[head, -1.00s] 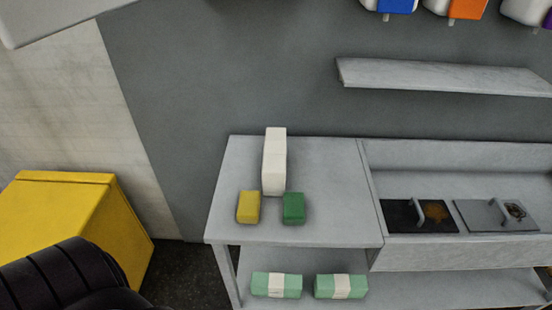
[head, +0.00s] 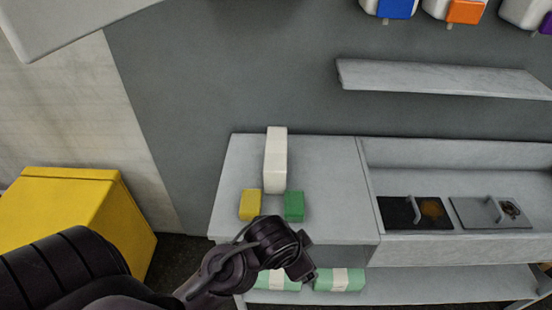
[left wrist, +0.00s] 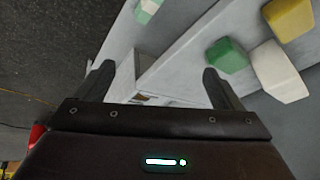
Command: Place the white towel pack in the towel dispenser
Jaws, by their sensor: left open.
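The white towel pack (head: 275,160) stands upright toward the back of the grey table, behind a yellow block (head: 250,205) and a green block (head: 294,206). In the left wrist view the pack (left wrist: 279,72) is at the right, beyond the fingers and beside the green block (left wrist: 227,56). My left gripper (left wrist: 160,86) is open, with nothing held between its fingers. In the head view my left arm reaches in front of the table's front edge; its fingers are not clear there. I cannot identify the towel dispenser with certainty. My right gripper is not in view.
Green-and-white packs (head: 340,280) lie on the lower shelf (head: 420,285). A sink counter with dark lids (head: 415,212) adjoins at right. A wall shelf (head: 440,78) and dispensers with coloured fronts (head: 467,11) are above. A yellow bin (head: 65,210) stands left.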

